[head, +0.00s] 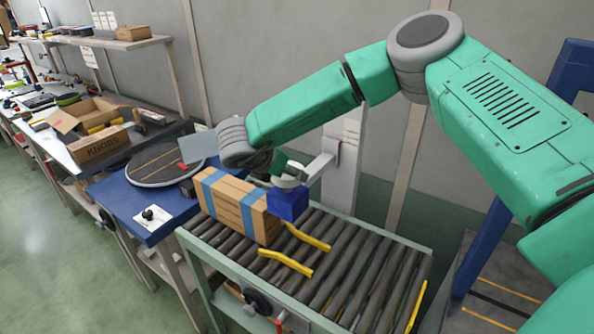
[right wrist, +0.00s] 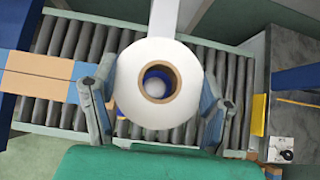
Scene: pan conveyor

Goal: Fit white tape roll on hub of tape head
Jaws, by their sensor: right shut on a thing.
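The white tape roll (right wrist: 130,85) has a brown cardboard core and faces the right wrist camera. My right gripper (right wrist: 154,93) is shut on it, with a finger at each side. Blue and a pale round spot show through the core's hole; I cannot tell whether the hub is inside it. In the head view the tape head has a blue block (head: 287,204) on a grey arm (head: 318,168) from a white post (head: 345,160). My right gripper (head: 284,170) is just above the block, and the roll is mostly hidden there. My left gripper is not in view.
A carton with blue bands (head: 235,205) lies on the roller conveyor (head: 345,260), left of the tape head. Yellow guide bars (head: 287,263) stand near it. A blue table (head: 125,205) with a round disc is at the left. A blue frame (head: 500,230) stands at the right.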

